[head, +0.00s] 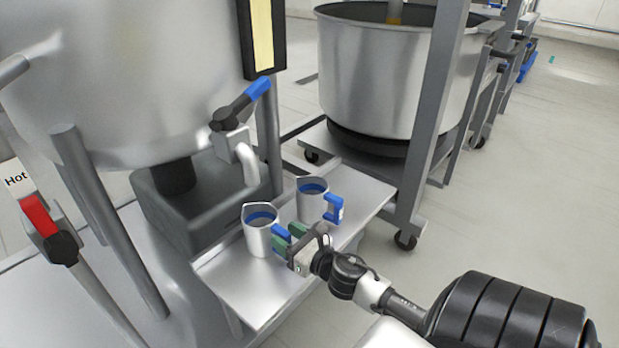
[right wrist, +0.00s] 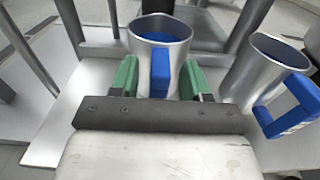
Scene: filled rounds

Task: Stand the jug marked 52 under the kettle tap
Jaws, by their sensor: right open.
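Two metal jugs with blue handles stand upright on a steel shelf (head: 232,272). The near-left jug (head: 259,242) shows in the middle of the right wrist view (right wrist: 144,58). The other jug (head: 310,207) stands to its right, and at the right in the wrist view (right wrist: 248,78). Blue shows inside both. I cannot read 52 on either. The kettle tap (head: 247,163), with a blue-ended lever, has its spout above and behind the near-left jug. My right gripper (head: 284,243) is open, its green fingers either side of the near-left jug's handle (right wrist: 160,72). My left gripper is out of view.
The big steel kettle (head: 120,90) fills the upper left. A red-handled lever (head: 42,217) with a "Hot" label is at the far left. A large steel bowl (head: 370,85) stands on a wheeled frame behind the shelf. Open floor (head: 530,190) lies to the right.

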